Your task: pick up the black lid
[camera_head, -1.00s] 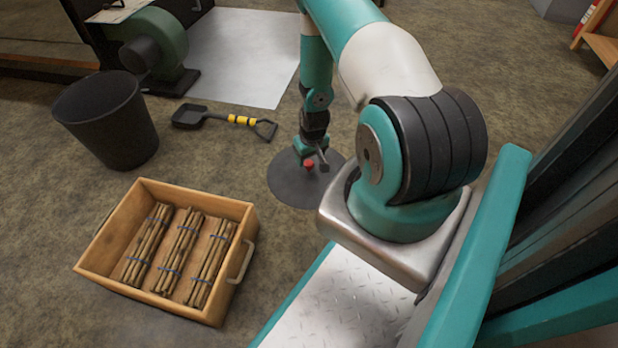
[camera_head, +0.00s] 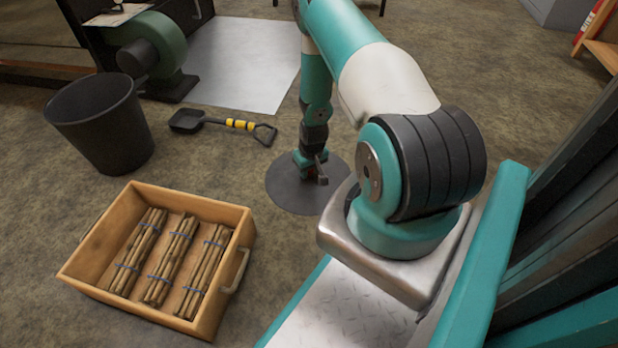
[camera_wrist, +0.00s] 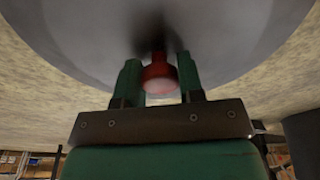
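The black lid (camera_head: 290,198) is a round dark disc that looks flat on the floor, just left of my base. It has a red knob, of which only a little shows in the head view. In the wrist view the lid (camera_wrist: 230,35) fills the top as a large grey disc. The red knob (camera_wrist: 158,78) sits between the two green fingers of my gripper (camera_wrist: 158,65). The knob nearly fills the gap. I cannot tell whether the fingers press on it. In the head view my gripper (camera_head: 319,172) points down at the lid.
A wooden crate (camera_head: 232,290) with several bundles of sticks stands at lower left. Behind it are a black bucket (camera_head: 105,130) and a shovel (camera_head: 240,124) with yellow bands. A green blower (camera_head: 160,50) stands by a pale floor sheet (camera_head: 240,65). Bare floor surrounds the lid.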

